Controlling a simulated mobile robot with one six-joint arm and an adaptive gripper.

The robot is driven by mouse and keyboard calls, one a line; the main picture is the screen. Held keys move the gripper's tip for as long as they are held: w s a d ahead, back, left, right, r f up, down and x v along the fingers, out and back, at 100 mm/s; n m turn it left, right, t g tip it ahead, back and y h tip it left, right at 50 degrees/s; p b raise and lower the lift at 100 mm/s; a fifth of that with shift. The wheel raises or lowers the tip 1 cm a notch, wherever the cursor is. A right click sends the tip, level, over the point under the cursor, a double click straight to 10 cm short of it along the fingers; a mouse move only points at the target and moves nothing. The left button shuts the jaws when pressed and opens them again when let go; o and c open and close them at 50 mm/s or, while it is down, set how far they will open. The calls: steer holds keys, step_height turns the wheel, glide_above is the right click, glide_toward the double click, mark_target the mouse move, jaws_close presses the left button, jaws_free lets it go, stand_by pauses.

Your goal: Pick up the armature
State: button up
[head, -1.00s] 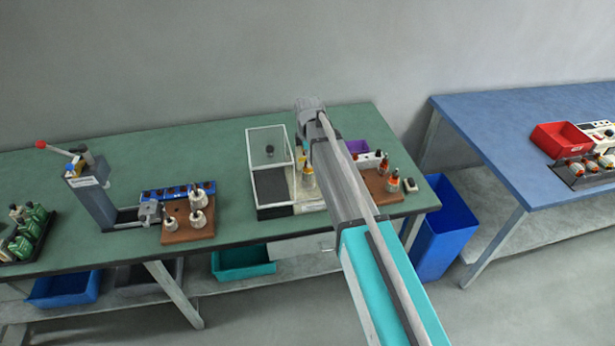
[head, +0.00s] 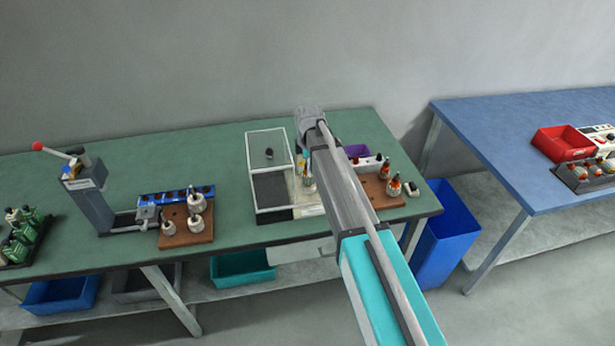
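Several armatures are in the head view. A group with orange-red windings (head: 394,186) stands on a brown board (head: 372,196) to the right of my arm. Paler ones (head: 196,202) stand on another brown board (head: 186,236) left of centre. My arm reaches over the green bench, and its wrist end (head: 310,120) is near the back edge. My gripper's fingers are hidden behind the arm, so their state does not show. A small upright piece (head: 307,172) shows at the arm's left edge; I cannot tell whether it is held or standing there.
A clear-lidded box (head: 268,147) stands just left of my arm on the green bench (head: 110,150). A lever press (head: 88,195) stands further left. A blue bin (head: 447,235) is between this bench and the blue table (head: 490,125), which carries a red tray (head: 565,143).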

jaws_close()
steer(key=shift+r, duration=0.1)
stand_by(0.4)
step_height(320, 180, up, 3)
steer(key=p, duration=0.3)
steer(key=shift+r, duration=0.15)
steer(key=s+d+r+p, duration=0.2)
steer(key=s+r+p, duration=0.2)
steer(key=s+p, duration=0.1)
steer(key=s+d+r+p, duration=0.2)
steer(key=s+r+p, duration=0.3)
steer(key=s, duration=0.3)
steer(key=shift+s+d+r, duration=0.15)
steer(key=shift+d+r, duration=0.1)
